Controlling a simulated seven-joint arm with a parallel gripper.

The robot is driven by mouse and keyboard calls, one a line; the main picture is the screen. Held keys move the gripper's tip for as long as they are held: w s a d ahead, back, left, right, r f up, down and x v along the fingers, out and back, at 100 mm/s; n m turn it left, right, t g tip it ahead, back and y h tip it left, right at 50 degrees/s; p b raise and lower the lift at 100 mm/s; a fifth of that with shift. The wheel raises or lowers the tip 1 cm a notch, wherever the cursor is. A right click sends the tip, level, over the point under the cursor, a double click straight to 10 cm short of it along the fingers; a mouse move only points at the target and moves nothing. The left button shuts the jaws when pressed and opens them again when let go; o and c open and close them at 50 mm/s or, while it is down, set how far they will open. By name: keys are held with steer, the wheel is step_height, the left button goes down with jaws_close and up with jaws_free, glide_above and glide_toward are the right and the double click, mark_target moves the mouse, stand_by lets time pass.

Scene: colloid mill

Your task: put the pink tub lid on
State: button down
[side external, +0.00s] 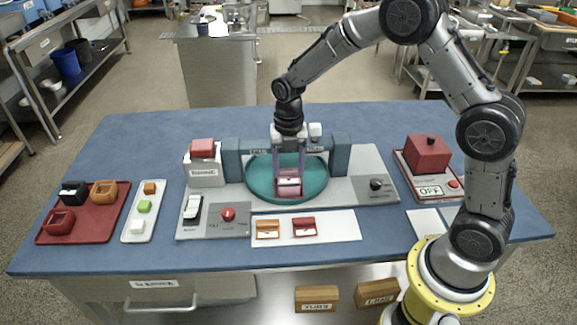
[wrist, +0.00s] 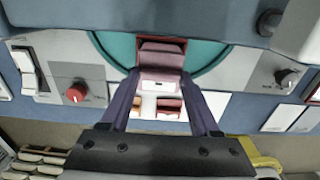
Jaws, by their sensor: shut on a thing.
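A pink lid (wrist: 161,84) is between the fingers of my gripper (wrist: 160,76). The side view shows my gripper (side external: 289,172) pointing down over the teal round dish (side external: 257,182), shut on pink. A pink tub (side external: 289,191) is in the dish directly below the fingers, and it shows beyond the lid in the wrist view (wrist: 161,57). Lid and tub overlap in both views, so I cannot tell whether the lid touches or sits on the rim.
Blue-grey posts (side external: 340,155) flank the dish. An orange lid (side external: 267,229) and a red lid (side external: 305,227) lie on a white mat (side external: 342,226) in front. A red tray (side external: 83,233) at left holds tubs. A red knob (side external: 228,214) and a black knob (side external: 376,184) stand on the panels.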

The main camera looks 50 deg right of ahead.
steer(key=shift+c, duration=0.2)
jaws_free()
steer(key=shift+o, duration=0.2)
steer(key=shift+r, duration=3.5)
